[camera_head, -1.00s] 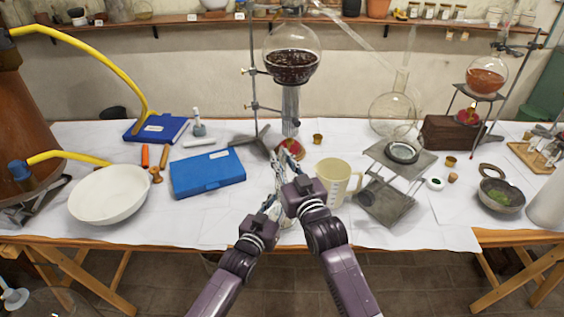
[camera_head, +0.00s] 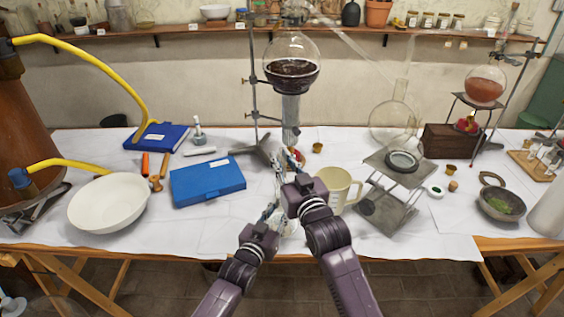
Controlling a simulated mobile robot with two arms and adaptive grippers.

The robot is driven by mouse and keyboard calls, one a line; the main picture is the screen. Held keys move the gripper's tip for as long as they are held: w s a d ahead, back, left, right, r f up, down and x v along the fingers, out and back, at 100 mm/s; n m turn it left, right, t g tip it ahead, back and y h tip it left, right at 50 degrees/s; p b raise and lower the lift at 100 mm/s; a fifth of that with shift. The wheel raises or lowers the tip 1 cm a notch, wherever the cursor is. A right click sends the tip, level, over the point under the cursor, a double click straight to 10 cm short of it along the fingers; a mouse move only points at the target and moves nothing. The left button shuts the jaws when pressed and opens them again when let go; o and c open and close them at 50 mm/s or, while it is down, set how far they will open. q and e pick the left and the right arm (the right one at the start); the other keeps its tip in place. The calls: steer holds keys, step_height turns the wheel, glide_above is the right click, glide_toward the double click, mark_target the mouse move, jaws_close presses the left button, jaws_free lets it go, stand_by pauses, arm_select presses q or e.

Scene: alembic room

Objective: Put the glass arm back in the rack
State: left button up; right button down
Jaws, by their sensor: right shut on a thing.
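My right gripper (camera_head: 281,160) is in the middle of the table, in front of the flask stand. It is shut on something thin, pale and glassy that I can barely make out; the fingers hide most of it. My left gripper (camera_head: 268,212) is just below and left of it, close to the same spot. Its fingers are too small and overlapped to tell open from shut. A wooden rack (camera_head: 530,163) with several small glass tubes stands at the far right of the table. I cannot tell for sure which piece is the glass arm.
A round flask of dark liquid (camera_head: 291,80) stands close behind my grippers. A beige jug (camera_head: 340,188) is just right of them, then a metal stand (camera_head: 390,212). A blue case (camera_head: 207,181) and white bowl (camera_head: 108,203) lie left. White sheet is bare at front left.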

arm_select(q)
steer(key=shift+f, duration=0.1)
arm_select(e)
steer(key=shift+r, duration=0.25)
steer(key=shift+r, duration=0.45)
steer(key=shift+r, duration=0.1)
arm_select(q)
steer(key=o, duration=1.1)
steer(key=shift+s, duration=0.1)
